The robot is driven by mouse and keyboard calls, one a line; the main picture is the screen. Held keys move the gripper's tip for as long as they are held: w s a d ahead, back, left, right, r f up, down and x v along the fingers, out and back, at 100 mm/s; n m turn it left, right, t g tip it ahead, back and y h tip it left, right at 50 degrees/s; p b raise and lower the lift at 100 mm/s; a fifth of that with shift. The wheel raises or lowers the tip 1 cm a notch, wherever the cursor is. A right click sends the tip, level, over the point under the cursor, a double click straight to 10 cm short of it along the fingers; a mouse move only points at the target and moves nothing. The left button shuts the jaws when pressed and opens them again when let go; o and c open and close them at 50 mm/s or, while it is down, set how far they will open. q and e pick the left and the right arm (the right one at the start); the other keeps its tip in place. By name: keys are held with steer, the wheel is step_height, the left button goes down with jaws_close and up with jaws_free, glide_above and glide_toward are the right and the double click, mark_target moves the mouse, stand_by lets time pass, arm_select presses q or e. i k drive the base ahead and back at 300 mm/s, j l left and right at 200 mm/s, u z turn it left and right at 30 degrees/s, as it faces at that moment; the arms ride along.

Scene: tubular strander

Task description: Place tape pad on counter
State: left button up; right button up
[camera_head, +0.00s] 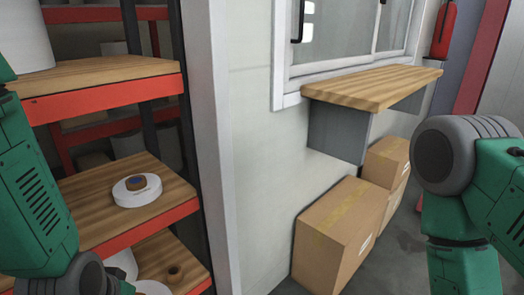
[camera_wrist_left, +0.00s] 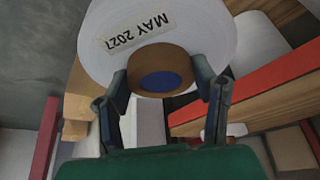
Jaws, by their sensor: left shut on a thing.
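The tape pad (camera_wrist_left: 185,30) is a white disc with a brown core, a blue centre and a label reading "MAY 2027". It fills the top of the left wrist view. My left gripper (camera_wrist_left: 161,82) is shut on its brown core, one finger on each side. In the head view my left arm runs down the left edge and its gripper is out of frame. The counter (camera_head: 375,87) is a wooden ledge under the window, right of the shelf. My right arm shows at the right, but its gripper is out of view.
Another white pad with a brown core (camera_head: 140,190) lies on the middle shelf (camera_head: 95,210). A pale wall post (camera_head: 207,110) stands between the shelving and the counter. Cardboard boxes (camera_head: 340,230) stand on the floor below the counter. The counter top is clear.

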mark_target(371, 84)
steer(key=i+l+z, duration=0.1)
steer(key=z, duration=0.35)
steer(key=i+z, duration=0.2)
steer(key=z, duration=0.3)
steer(key=i+z, duration=0.2)
steer(key=z, duration=0.25)
